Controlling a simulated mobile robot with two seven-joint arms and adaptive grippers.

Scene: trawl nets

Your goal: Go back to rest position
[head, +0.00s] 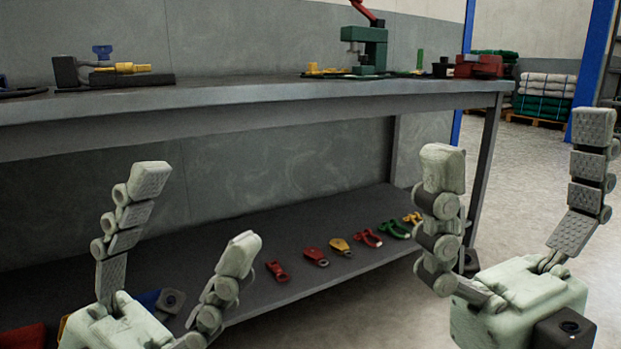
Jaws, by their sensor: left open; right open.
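My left gripper (193,220) is at the lower left of the head view. Its two fingers are spread apart with nothing between them. My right gripper (515,170) is at the right of the view, near the right end of the workbench (260,98). Its fingers are wide apart and empty. Both grippers point upward in the picture, in front of the bench. Neither is seen to hold anything.
The bench top bears a green press (370,48), a red vise (478,66) and a yellow-handled tool (125,68). The lower shelf (325,225) holds several red, yellow and green shackles (340,246). Stacked nets (545,96) sit on a pallet behind. Open floor (370,310) lies between the grippers.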

